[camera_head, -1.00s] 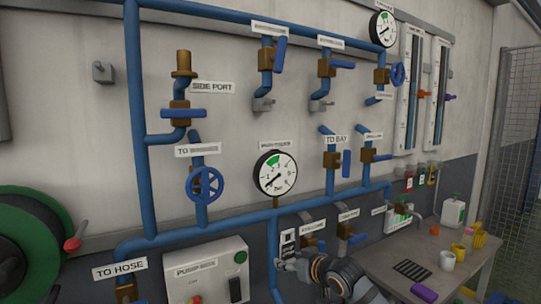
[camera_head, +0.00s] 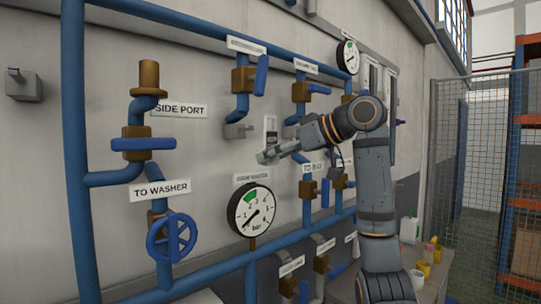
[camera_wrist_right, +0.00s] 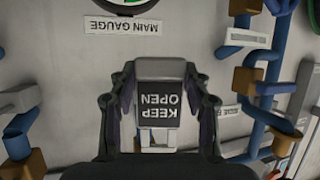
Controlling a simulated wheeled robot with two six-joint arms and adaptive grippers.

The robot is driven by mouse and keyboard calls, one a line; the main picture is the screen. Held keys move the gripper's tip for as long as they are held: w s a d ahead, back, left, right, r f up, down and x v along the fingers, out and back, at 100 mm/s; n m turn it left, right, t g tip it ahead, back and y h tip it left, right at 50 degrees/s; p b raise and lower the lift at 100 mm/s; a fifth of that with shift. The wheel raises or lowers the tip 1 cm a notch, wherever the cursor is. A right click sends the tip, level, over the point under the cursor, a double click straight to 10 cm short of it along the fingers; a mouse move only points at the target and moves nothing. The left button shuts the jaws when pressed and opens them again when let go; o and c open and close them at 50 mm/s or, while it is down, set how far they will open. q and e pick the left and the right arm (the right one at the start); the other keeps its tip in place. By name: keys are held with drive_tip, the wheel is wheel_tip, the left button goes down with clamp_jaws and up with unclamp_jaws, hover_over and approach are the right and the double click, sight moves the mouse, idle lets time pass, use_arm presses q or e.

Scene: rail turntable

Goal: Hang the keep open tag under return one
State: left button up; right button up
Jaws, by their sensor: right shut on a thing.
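My right gripper (camera_head: 268,156) is shut on the keep open tag (camera_head: 271,126), in front of the wall above the round gauge. In the right wrist view the tag (camera_wrist_right: 160,106) is a dark plate with white "KEEP OPEN" letters, upside down in the picture, between the fingers (camera_wrist_right: 160,110). The label (camera_head: 246,44) above that valve is too blurred to read. The tag appears apart from the hook. My left gripper is not in view.
Blue pipes (camera_head: 75,150) and the gauge (camera_head: 251,209) stand out from the wall. A bench with a yellow cup (camera_head: 424,268) is low at right. A mesh fence (camera_head: 475,170) is farther right.

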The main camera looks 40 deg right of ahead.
drive_tip(key=shift+w+r, duration=0.1)
drive_tip(key=shift+w+p, duration=0.3)
drive_tip(key=shift+w, duration=0.25)
drive_tip(key=w+f+p, duration=0.1)
drive_tip(key=w+p, duration=0.3)
drive_tip(key=w, duration=0.5)
drive_tip(key=shift+a+f, duration=0.35)
drive_tip(key=shift+a, duration=0.05)
idle(0.3)
drive_tip(key=o, duration=1)
